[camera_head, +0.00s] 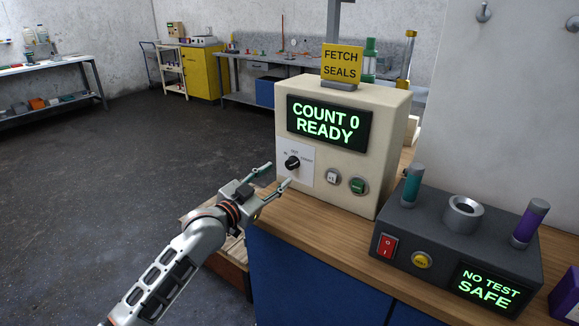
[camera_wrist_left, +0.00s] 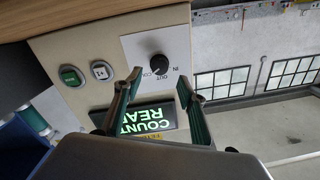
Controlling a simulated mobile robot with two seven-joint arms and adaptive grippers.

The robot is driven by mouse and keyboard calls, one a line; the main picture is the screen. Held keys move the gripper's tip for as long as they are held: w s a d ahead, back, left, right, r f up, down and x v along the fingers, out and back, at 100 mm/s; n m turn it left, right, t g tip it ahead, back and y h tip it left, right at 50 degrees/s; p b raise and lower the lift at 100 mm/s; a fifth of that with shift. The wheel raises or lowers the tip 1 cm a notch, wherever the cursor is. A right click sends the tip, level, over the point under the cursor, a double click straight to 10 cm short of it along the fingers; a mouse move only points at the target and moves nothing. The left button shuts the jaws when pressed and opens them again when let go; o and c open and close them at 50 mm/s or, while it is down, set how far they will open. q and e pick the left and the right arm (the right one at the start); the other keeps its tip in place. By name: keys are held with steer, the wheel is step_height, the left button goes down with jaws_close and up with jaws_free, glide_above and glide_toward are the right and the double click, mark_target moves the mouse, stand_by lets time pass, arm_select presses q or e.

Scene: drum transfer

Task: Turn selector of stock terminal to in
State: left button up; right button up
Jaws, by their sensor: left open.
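The stock terminal (camera_head: 345,180) is a cream box on the wooden bench, its screen reading COUNT 0 READY. Its black selector knob (camera_head: 292,162) sits on a white label plate on the front face. The knob also shows in the left wrist view (camera_wrist_left: 158,65), with IN, OUT and COUNT printed around it. I cannot tell clearly which word it points at. My left gripper (camera_head: 277,175) is open and empty, in front of the terminal just below the knob. In the left wrist view its two fingers (camera_wrist_left: 159,80) point toward the plate, apart from the knob.
A white button (camera_head: 333,176) and a green button (camera_head: 358,186) are right of the knob. A FETCH SEALS sign (camera_head: 342,66) stands on top. A dark tester box (camera_head: 455,250) reading NO TEST SAFE sits to the right. The floor at left is clear.

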mark_target(289, 166)
arm_select(q)
steer(key=shift+b+x, duration=0.55)
steer(key=shift+x, duration=2.65)
steer(key=c, duration=1.1)
